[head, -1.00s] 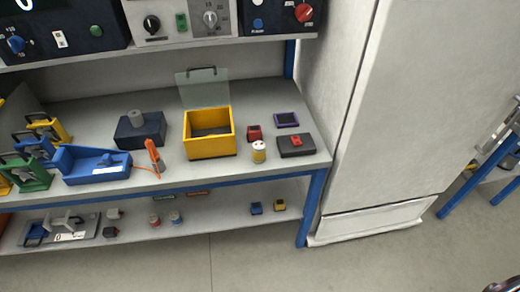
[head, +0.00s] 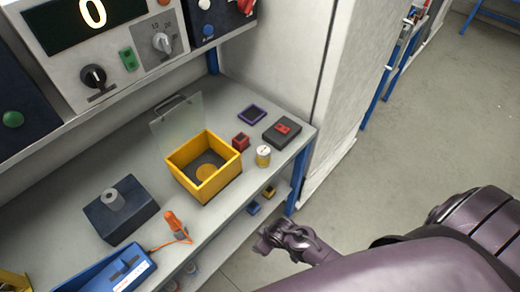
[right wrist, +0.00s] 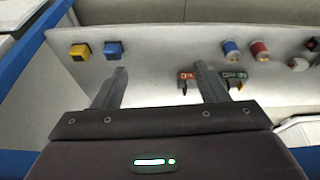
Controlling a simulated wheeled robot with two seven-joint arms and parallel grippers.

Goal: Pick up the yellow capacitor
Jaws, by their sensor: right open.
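Two yellow parts show, and I cannot tell which is the capacitor. A yellow block (head: 268,192) sits on the lower shelf near its right end, beside a blue block (head: 254,208). In the right wrist view the yellow block (right wrist: 79,51) and the blue block (right wrist: 113,49) lie beyond my left-hand finger. A yellow and white cylinder (head: 263,157) stands upright on the upper shelf near its front right edge. My right gripper (head: 266,238) is open and empty, in front of the lower shelf; it also shows in the right wrist view (right wrist: 160,70). My left gripper is out of view.
A yellow open box (head: 185,181), a red block (head: 241,142) and a dark case (head: 282,132) stand on the upper shelf. A blue frame post (head: 298,178) rises at the right corner. Blue (right wrist: 230,48) and red (right wrist: 260,50) cylinders share the lower shelf.

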